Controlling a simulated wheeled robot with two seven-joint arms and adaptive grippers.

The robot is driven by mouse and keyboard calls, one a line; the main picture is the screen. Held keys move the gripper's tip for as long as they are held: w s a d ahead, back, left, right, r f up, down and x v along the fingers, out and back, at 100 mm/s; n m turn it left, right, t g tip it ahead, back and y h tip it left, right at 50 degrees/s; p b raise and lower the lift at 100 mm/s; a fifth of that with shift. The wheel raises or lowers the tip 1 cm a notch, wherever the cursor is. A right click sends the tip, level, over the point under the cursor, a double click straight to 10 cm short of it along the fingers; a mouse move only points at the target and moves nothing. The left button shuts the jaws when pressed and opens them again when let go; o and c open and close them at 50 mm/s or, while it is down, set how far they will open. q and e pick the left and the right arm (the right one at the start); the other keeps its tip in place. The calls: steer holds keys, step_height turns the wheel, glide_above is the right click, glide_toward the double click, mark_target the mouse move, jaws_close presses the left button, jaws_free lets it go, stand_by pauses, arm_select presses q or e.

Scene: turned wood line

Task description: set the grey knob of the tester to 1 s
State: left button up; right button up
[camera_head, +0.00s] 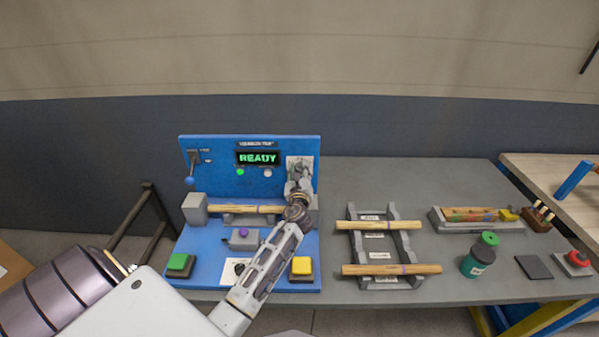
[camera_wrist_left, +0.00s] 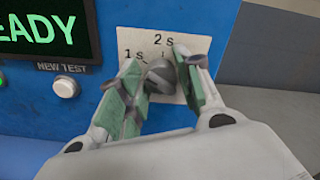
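The blue tester (camera_head: 215,160) stands on the grey bench, its screen reading READY. At the right of its panel is a pale plate (camera_head: 306,161) marked 1 s and 2 s; it also shows in the left wrist view (camera_wrist_left: 199,43). The grey knob (camera_wrist_left: 160,78) sits on this plate. My left gripper (camera_head: 299,175) is at the knob, its green-padded fingers (camera_wrist_left: 163,88) on either side and seemingly touching it. The fingers hide part of the knob and plate, so I cannot tell which mark the knob points to. My right gripper is not in view.
A turned wood piece (camera_head: 240,209) lies across the tester. Green (camera_head: 180,264) and yellow (camera_head: 302,267) buttons flank my forearm. A rack (camera_head: 353,255) with two wood pieces stands to the right. A white button (camera_wrist_left: 65,87) marked NEW TEST is left of the knob.

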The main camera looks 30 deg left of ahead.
arm_select(q)
steer(key=shift+o, duration=1.3)
steer(key=shift+s+d, duration=0.1)
steer(key=shift+s, duration=0.05)
steer(key=v, duration=1.1)
steer(key=shift+s, duration=0.35)
steer(key=shift+d, duration=0.15)
